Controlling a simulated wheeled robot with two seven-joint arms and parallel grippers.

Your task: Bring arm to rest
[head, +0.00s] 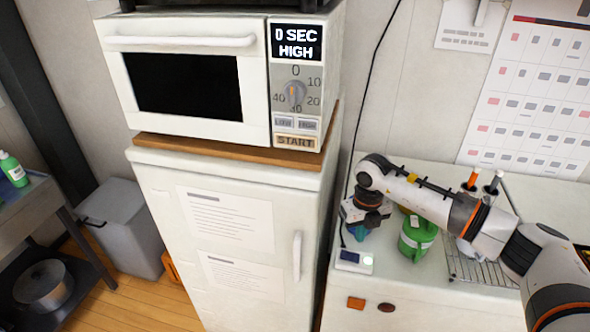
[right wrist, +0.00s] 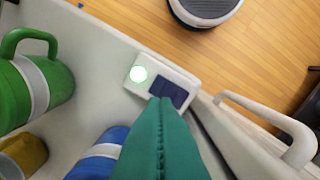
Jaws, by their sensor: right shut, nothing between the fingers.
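My right arm comes in from the right in the head view, bent over the white counter (head: 460,300). My right gripper (head: 358,230) is at the counter's left end, pointing down beside the fridge. In the right wrist view its teal fingers (right wrist: 160,108) are shut together with nothing between them. The fingertips overlap a small white box with a lit green button (right wrist: 139,74) and a dark switch; contact cannot be told. My left gripper is not in view.
A green mug (head: 416,238) stands right of the gripper. Blue (right wrist: 98,158) and yellow (right wrist: 24,155) items are close by in the wrist view. The fridge (head: 230,235) with its handle (head: 297,256) bounds the left; a microwave (head: 190,85) sits on top. A wire rack (head: 470,268) is right.

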